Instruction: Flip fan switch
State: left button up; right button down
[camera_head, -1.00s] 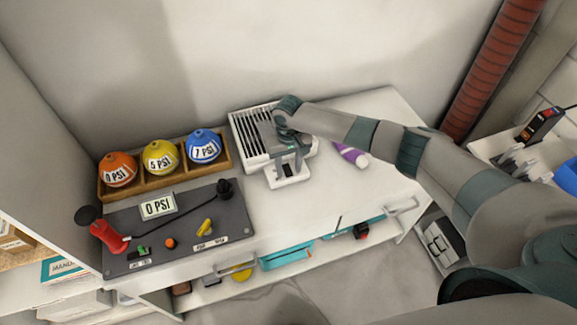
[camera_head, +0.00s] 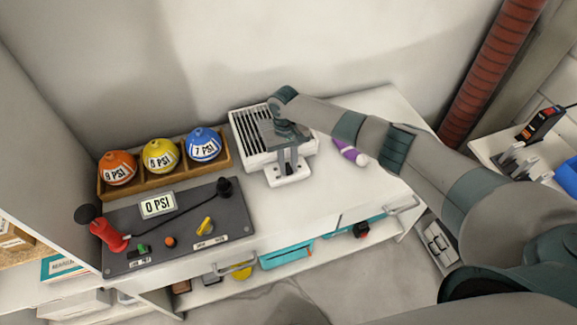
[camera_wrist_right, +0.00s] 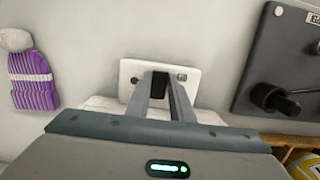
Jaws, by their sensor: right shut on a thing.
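The fan unit (camera_head: 243,128) is a white box with a dark slatted grille, standing on the white bench against the wall. Its white switch plate (camera_head: 300,174) sticks out at the front and also shows in the wrist view (camera_wrist_right: 190,88). The dark switch (camera_wrist_right: 160,81) is in the middle of this plate. My right gripper (camera_head: 288,169) is over the plate, its fingers pointing down, shut on the switch between the fingertips (camera_wrist_right: 161,80). The fingers and gripper body hide part of the switch and of the fan. My left gripper is not in view.
A wooden tray (camera_head: 226,152) with orange, yellow and blue balls stands on the left. A dark control panel (camera_head: 190,243) with a red pump (camera_head: 110,236) is in front of it.

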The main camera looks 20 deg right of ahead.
jog(key=shift+w+g+b, duration=0.4)
jog(key=shift+g+b, duration=0.3)
jog(key=shift+b, duration=0.1)
jog(key=shift+r, duration=0.1)
jog(key=shift+g, duration=0.3)
jog(key=c, duration=1.6)
grip_release()
jog(key=shift+o, duration=0.2)
jog(key=b+v, duration=0.3)
jog(key=v, duration=1.4)
jog(key=shift+r+b, duration=0.15)
jog(key=shift+b, duration=0.2)
